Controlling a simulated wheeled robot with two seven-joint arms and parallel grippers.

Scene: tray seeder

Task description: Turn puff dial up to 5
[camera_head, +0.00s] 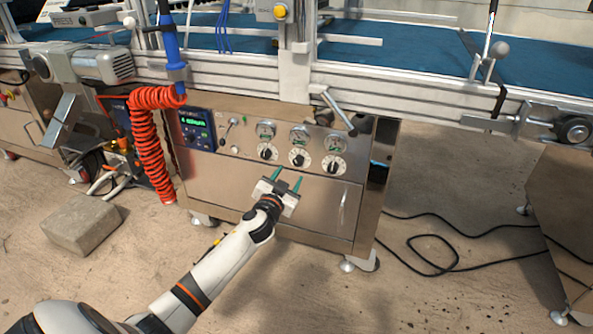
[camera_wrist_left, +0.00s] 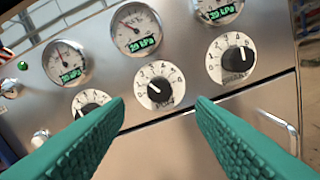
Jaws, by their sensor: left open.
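Three round white dials with black knobs sit in a row on the steel cabinet's front. The middle dial (camera_head: 299,159) seems to be the puff dial; its small label is blurred. In the left wrist view this dial (camera_wrist_left: 160,87) is centred between my fingers, its knob pointing to the upper left, toward the low numbers. The left dial (camera_wrist_left: 91,103) is partly hidden by a finger. The right dial (camera_wrist_left: 232,58) shows fully. My left gripper (camera_head: 287,178) is open and empty, its green fingers in front of and below the middle dial, apart from it. My right gripper is out of view.
Gauges with green readouts, such as the middle gauge (camera_wrist_left: 137,30), sit above the dials. A metal lever (camera_head: 339,113) hangs above right. A red coiled hose (camera_head: 150,150) hangs at left. A blue-screened controller (camera_head: 197,130) is on the cabinet. Floor in front is mostly clear.

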